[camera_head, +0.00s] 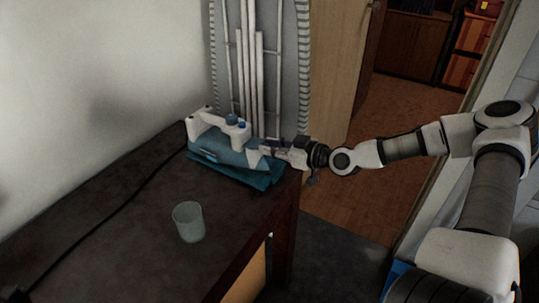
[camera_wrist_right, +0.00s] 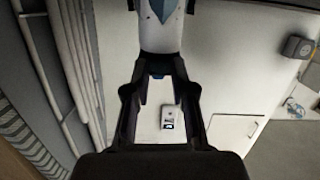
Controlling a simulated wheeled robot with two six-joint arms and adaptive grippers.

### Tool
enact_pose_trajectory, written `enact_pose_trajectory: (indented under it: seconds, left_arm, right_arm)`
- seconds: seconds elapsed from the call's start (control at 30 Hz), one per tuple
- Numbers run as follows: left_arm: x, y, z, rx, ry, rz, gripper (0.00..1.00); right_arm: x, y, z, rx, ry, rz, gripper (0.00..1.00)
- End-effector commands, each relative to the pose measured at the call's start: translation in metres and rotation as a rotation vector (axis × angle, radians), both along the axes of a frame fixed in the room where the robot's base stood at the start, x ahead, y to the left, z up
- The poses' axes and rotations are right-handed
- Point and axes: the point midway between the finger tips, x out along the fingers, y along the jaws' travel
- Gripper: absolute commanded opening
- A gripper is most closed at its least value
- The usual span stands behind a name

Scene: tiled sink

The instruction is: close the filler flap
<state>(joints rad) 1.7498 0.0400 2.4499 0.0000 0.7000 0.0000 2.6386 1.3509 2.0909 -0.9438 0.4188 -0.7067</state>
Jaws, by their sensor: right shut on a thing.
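A blue and white steam iron (camera_head: 222,146) lies on a folded teal cloth (camera_head: 262,180) at the far end of the dark table. My right gripper (camera_head: 272,151) reaches in from the right and is at the iron's right end. In the right wrist view, a white and blue part of the iron (camera_wrist_right: 160,35) lies at the fingertips of my right gripper (camera_wrist_right: 160,72), which is shut on it. I cannot make out the filler flap clearly, nor tell its position. My left gripper is out of view.
A clear glass (camera_head: 189,221) stands on the dark table (camera_head: 110,245), nearer than the iron. A dark cord (camera_head: 110,208) runs along the table's left side. A folded ironing board (camera_head: 285,80) stands behind the table. The table's middle is otherwise clear.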

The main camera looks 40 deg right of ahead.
Motion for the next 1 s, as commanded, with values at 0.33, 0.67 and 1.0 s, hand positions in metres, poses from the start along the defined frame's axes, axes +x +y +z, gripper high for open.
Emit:
enact_pose_trajectory:
  seconds: [0.33,0.67,1.0]
  left_arm:
    - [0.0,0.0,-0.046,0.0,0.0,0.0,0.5]
    - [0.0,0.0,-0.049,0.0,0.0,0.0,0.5]
    - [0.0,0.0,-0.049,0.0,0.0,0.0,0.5]
  right_arm:
    - [-0.001,0.0,-0.018,0.051,-0.149,0.001,0.0]
    - [-0.001,0.0,-0.016,0.06,-0.176,0.001,0.0]
    - [-0.001,0.0,-0.016,0.059,-0.175,0.001,0.5]
